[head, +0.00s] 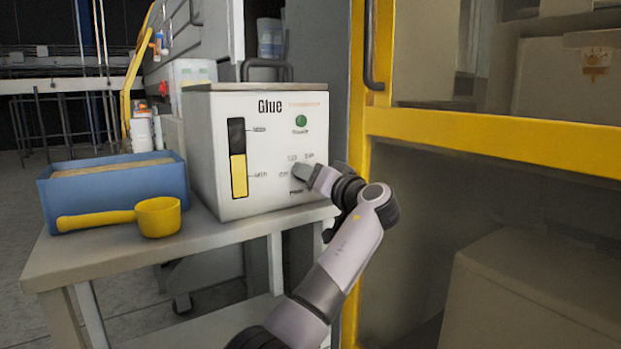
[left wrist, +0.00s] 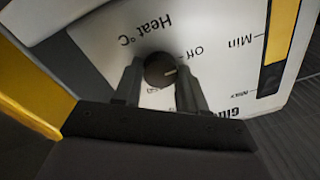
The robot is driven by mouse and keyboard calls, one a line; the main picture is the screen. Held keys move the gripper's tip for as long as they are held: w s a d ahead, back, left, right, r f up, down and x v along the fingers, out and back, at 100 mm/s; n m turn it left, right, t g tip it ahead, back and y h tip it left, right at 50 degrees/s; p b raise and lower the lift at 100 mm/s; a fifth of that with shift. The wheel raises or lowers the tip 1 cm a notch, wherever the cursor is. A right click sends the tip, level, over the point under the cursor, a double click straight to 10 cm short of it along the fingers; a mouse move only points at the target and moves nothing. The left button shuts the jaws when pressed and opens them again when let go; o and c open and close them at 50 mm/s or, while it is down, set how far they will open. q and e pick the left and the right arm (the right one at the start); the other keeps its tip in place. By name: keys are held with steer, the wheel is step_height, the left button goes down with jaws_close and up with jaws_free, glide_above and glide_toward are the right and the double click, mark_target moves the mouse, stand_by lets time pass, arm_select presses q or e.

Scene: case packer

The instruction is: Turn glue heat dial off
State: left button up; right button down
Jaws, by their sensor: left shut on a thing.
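The glue unit (head: 215,150) is a white box on a grey table, with a level gauge and a green light on its front. Its heat dial (left wrist: 154,66) is a dark round knob with a pale pointer mark, which points right in the upside-down left wrist view, just beside the "Off" label (left wrist: 193,53). My left gripper (head: 302,172) reaches the lower right of the front panel. In the left wrist view its two fingers (left wrist: 160,80) stand on either side of the dial, shut on it. The head view hides the dial behind the gripper. My right gripper is not visible.
A blue bin (head: 115,195) and a yellow scoop (head: 155,217) stand on the table (head: 150,255) left of the unit. A yellow-framed machine guard (head: 480,150) rises close to the right of my left arm. A carton (head: 540,290) shows behind it.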

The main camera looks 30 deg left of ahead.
arm_select(q)
steer(key=o, duration=1.1)
steer(key=shift+c, duration=0.2)
steer(key=shift+d, duration=0.1)
steer(key=p+v, duration=0.2)
steer(key=v, duration=0.5)
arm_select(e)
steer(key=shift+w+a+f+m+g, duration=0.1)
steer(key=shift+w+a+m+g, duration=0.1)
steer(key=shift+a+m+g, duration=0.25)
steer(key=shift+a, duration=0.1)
